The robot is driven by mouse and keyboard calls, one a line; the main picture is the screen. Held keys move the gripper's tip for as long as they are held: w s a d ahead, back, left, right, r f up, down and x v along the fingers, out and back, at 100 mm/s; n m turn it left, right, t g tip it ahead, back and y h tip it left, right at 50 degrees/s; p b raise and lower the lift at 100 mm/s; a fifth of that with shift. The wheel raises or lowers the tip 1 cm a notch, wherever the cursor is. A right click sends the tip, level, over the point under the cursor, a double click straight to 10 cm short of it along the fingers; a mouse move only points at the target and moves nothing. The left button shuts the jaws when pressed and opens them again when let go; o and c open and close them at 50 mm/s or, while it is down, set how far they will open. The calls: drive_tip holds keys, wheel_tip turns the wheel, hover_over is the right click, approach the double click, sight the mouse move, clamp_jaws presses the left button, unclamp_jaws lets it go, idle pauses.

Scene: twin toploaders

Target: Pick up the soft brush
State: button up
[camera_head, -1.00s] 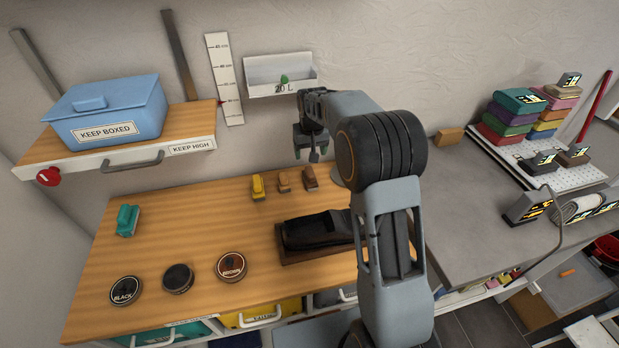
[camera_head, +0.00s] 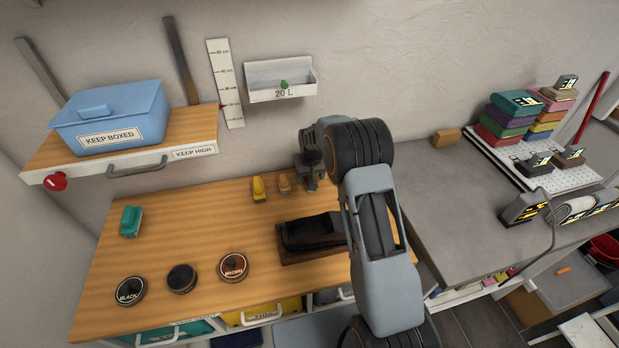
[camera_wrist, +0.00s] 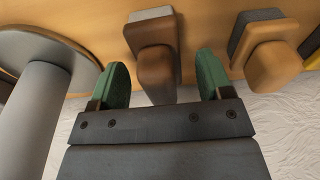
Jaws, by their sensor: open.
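No brush carries a readable name, so I cannot tell which is the soft brush. My gripper (camera_wrist: 164,78) is open, its green-padded fingers on either side of the brown brush (camera_wrist: 155,38), with gaps at both sides. The brush has a rounded brown handle and a pale grey end. A tan brush (camera_wrist: 275,58) with a dark grey end is right of the fingers in the wrist view. In the head view my gripper (camera_head: 311,178) covers most of the brown brush; the tan brush (camera_head: 284,184) and a yellow brush (camera_head: 258,189) stand to its left.
Round tins (camera_head: 181,279) and a black shoe (camera_head: 312,232) lie nearer the front. A grey disc with a post (camera_wrist: 38,95) stands close left of the fingers in the wrist view. The wall is just behind the brushes.

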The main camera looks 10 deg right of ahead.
drive_tip(key=shift+f, duration=0.45)
drive_tip(key=shift+c, duration=0.4)
drive_tip(key=c, duration=1)
drive_tip(key=shift+c, duration=0.2)
drive_tip(key=shift+w+r, duration=0.1)
drive_tip(key=shift+r, duration=0.05)
drive_tip(key=shift+r, duration=0.6)
drive_tip(key=s+r+b, duration=0.4)
drive_tip(key=s+r, duration=0.7)
drive_tip(key=s, duration=0.3)
drive_tip(key=shift+r, duration=0.3)
